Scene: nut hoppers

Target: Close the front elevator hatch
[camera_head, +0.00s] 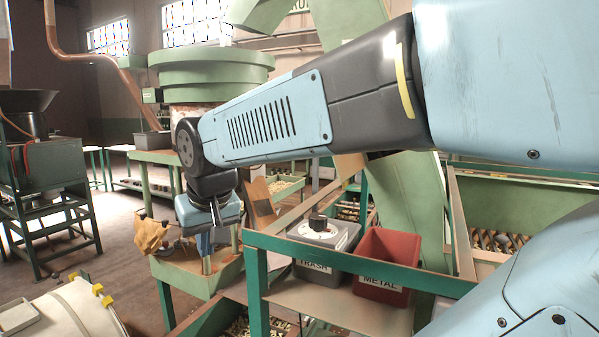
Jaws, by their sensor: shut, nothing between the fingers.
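My light blue gripper (206,264) points down left of the middle, at the end of my arm that crosses the upper picture. Its fingers look together, with nothing seen between them. It is over or in front of a green hopper tray (196,283); the exact depth is unclear. A tall green elevator casing (408,205) stands behind my arm, right of the middle, partly covered by it. I cannot pick out the front elevator hatch with certainty. A tilted brown panel (262,200) with a dark patch stands just right of my gripper.
A green-framed stand (345,263) in front holds a grey trash bin (322,254) and a red metal bin (385,264). A cream drum (72,312) is at lower left. Open floor (120,235) lies left.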

